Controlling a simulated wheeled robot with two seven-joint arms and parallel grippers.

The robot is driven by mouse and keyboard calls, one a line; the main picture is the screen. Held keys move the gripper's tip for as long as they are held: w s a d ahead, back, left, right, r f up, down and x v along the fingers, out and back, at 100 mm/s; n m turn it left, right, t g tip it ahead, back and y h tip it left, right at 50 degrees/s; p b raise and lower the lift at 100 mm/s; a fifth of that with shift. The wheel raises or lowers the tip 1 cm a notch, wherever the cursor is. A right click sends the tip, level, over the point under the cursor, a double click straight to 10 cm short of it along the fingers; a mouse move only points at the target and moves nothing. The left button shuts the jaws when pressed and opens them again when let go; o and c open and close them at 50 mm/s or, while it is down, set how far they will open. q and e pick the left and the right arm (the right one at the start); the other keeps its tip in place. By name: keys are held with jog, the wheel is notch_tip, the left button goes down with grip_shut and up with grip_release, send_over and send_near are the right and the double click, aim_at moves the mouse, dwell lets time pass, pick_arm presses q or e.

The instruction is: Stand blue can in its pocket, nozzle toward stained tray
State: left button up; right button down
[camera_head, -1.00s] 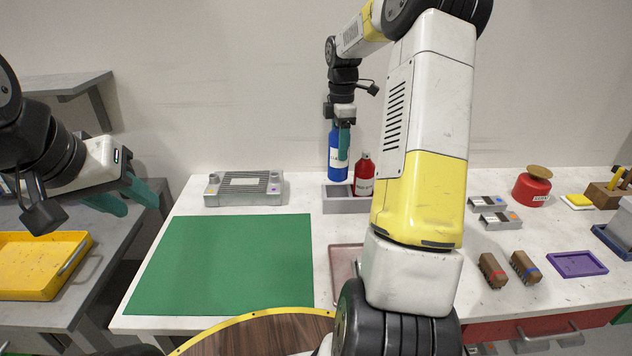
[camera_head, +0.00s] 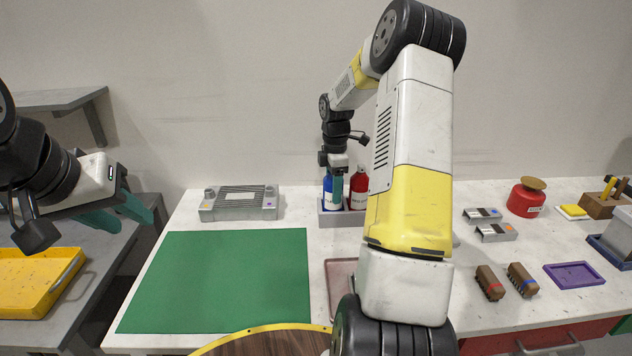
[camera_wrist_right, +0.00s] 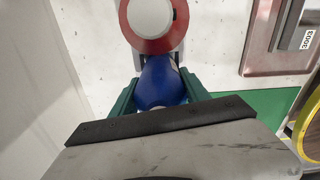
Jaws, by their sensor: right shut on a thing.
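The blue can (camera_head: 327,193) stands upright at the left place of the grey holder (camera_head: 341,219), its lower part behind the holder's front wall. My right gripper (camera_head: 337,190) is shut on it from above; the can's blue top (camera_wrist_right: 161,84) shows between the fingers in the right wrist view. Its nozzle direction cannot be made out. A pinkish tray (camera_head: 340,272), perhaps the stained one, lies in front of the holder, partly behind my right arm; it also shows in the right wrist view (camera_wrist_right: 268,50). My left gripper (camera_head: 128,214) is open and empty at the left.
A red can (camera_head: 358,187) stands right beside the blue can in the holder. A green mat (camera_head: 222,280) and a grey ridged fixture (camera_head: 238,203) lie to the left. A wooden turntable (camera_head: 270,345) is at the front.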

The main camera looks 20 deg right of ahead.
jog(key=shift+f, duration=0.15)
jog(key=c, duration=0.6)
grip_release()
jog(key=shift+o, duration=0.2)
